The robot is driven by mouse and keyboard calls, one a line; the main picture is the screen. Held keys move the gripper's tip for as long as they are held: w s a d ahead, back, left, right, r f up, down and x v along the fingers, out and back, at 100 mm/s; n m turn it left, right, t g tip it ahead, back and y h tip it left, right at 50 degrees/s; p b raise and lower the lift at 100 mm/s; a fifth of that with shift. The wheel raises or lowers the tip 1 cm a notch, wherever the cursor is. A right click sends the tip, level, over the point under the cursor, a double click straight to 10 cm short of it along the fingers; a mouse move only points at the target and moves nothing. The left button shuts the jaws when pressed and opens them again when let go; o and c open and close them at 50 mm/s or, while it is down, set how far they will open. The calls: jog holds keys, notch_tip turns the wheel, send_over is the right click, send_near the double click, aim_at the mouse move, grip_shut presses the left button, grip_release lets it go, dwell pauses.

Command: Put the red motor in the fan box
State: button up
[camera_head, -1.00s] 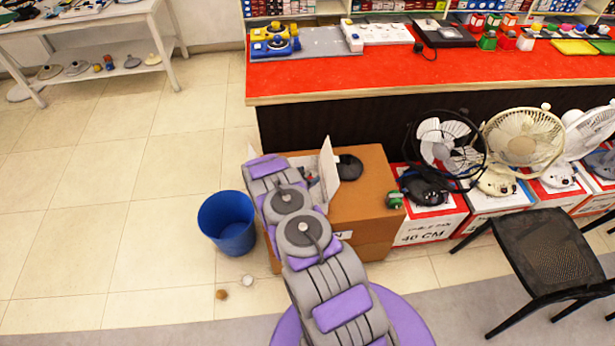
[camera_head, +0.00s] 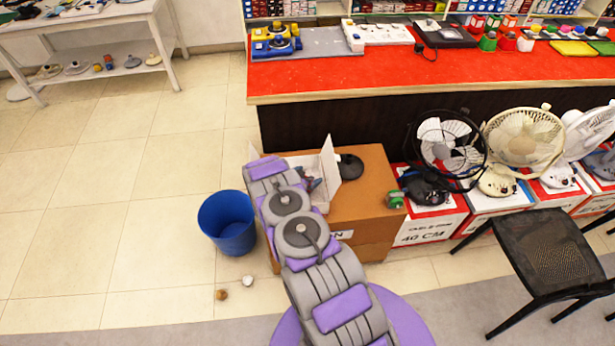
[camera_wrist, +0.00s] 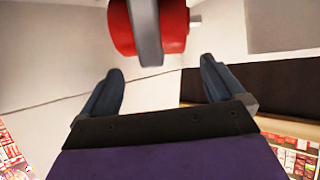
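In the wrist view, a red motor (camera_wrist: 174,25) with a grey band shows at the top, partly cut off by the frame edge. My gripper (camera_wrist: 162,66) is open, its two dark fingers apart below the motor, with a gap to it. Pale walls surround the motor; they look like the inside of the white box. In the head view, the open white fan box (camera_head: 328,172) stands on a brown carton, one flap raised. Small blue and reddish parts show inside it. My arm covers its left part and hides my gripper there.
The brown carton (camera_head: 372,195) carries a black disc (camera_head: 349,167) and a green piece (camera_head: 394,199). A blue bin (camera_head: 228,224) stands left of it. Fans on boxes and a black chair (camera_head: 545,250) are at the right. The red counter (camera_head: 400,75) is behind.

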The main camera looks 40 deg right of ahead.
jog(key=shift+o, duration=0.2)
jog(key=shift+d, duration=0.2)
jog(key=shift+r, duration=0.15)
jog(key=p+v, duration=0.3)
jog(key=v, duration=0.9)
jog(key=shift+r, duration=0.4)
jog(key=shift+f, duration=0.1)
